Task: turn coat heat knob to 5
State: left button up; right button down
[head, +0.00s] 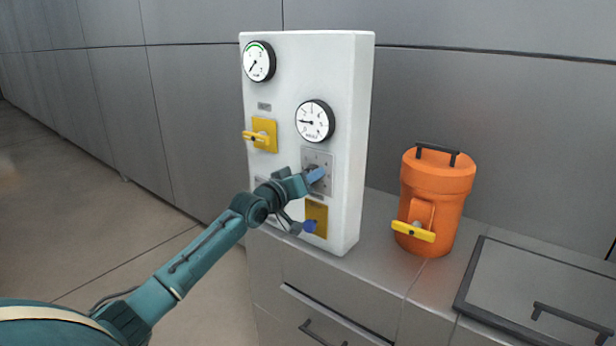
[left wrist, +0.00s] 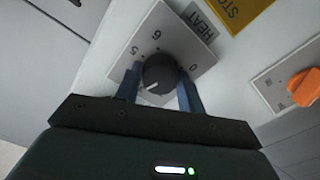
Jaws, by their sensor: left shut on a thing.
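The heat knob (left wrist: 160,72) is round and black with a white pointer mark. It sits on a grey dial plate (left wrist: 143,48) with 5, 6 and 0 readable, beside a HEAT label (left wrist: 201,27). In the left wrist view the pointer aims at the lower left, away from the 6 and the 0, on the 5's side; its exact number is hidden. My left gripper (left wrist: 158,80) is shut on the knob, one blue finger on each side. In the head view the gripper (head: 314,176) covers most of the knob in front of the dial plate (head: 318,157). My right gripper is not in view.
An orange canister (head: 437,190) stands right on the grey counter (head: 390,225).

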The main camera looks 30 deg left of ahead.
pick_arm(q)
jog(key=m+p, duration=0.4)
jog(key=m, duration=1)
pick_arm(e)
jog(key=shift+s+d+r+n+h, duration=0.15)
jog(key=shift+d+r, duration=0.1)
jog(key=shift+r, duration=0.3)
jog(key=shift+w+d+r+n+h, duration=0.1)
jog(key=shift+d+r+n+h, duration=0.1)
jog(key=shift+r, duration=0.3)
pick_arm(q)
jog(key=shift+m, duration=0.3)
jog(key=o, duration=1)
jog(key=shift+c, duration=0.2)
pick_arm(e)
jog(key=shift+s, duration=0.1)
pick_arm(q)
jog(key=shift+s, duration=0.1)
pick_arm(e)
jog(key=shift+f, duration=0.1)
